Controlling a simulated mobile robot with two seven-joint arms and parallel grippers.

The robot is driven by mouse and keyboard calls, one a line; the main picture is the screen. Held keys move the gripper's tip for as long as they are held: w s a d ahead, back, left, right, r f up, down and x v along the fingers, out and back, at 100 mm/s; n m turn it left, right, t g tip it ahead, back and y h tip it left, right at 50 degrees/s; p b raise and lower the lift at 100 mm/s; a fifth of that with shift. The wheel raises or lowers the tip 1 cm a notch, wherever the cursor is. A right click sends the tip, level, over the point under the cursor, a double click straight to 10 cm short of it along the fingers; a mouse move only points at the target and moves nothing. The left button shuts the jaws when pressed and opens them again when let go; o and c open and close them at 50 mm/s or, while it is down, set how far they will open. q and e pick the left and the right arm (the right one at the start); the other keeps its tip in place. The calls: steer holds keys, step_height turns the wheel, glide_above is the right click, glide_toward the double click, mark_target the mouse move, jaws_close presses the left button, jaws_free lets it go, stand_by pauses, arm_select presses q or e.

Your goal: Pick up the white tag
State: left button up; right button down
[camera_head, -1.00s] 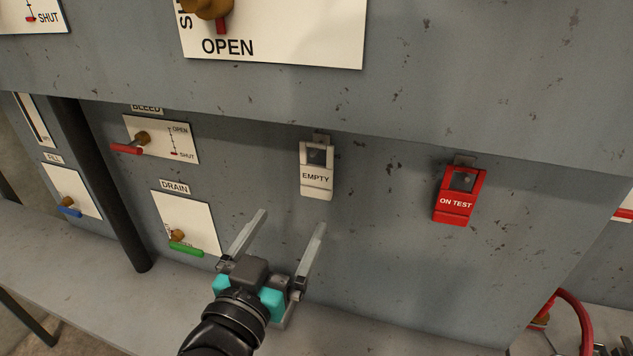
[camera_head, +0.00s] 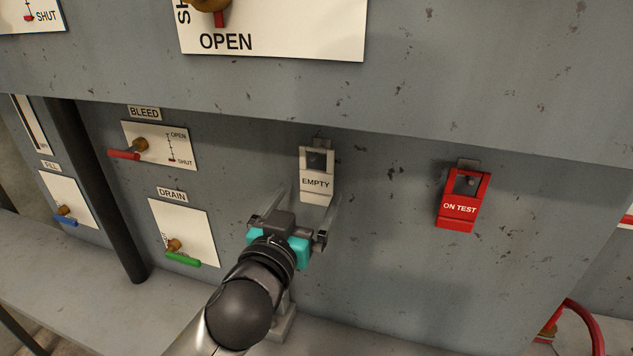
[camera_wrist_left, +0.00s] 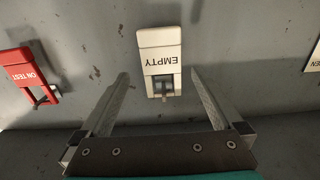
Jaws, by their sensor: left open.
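The white tag (camera_head: 316,184), marked EMPTY, hangs on a small hook on the grey panel. In the left wrist view the white tag (camera_wrist_left: 160,57) appears upside down, ahead of and between the spread fingers. My left gripper (camera_head: 305,195) is open and empty, just below the tag in the head view. In the wrist view the left gripper's fingers (camera_wrist_left: 160,80) stand on either side of the tag's hook end, with gaps on both sides. My right gripper is in neither view.
A red ON TEST tag (camera_head: 463,198) hangs to the right. The BLEED lever (camera_head: 125,155) and green DRAIN lever (camera_head: 183,259) are to the left, beside a dark vertical pipe (camera_head: 105,200). A panel overhang (camera_head: 400,110) lies above. The panel between the tags is clear.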

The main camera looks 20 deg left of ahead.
mark_target(316, 181)
arm_select(q)
steer(key=shift+w+p, duration=0.6)
steer(key=shift+w, duration=1.85)
steer(key=shift+c, duration=0.4)
steer(key=c, duration=1.2)
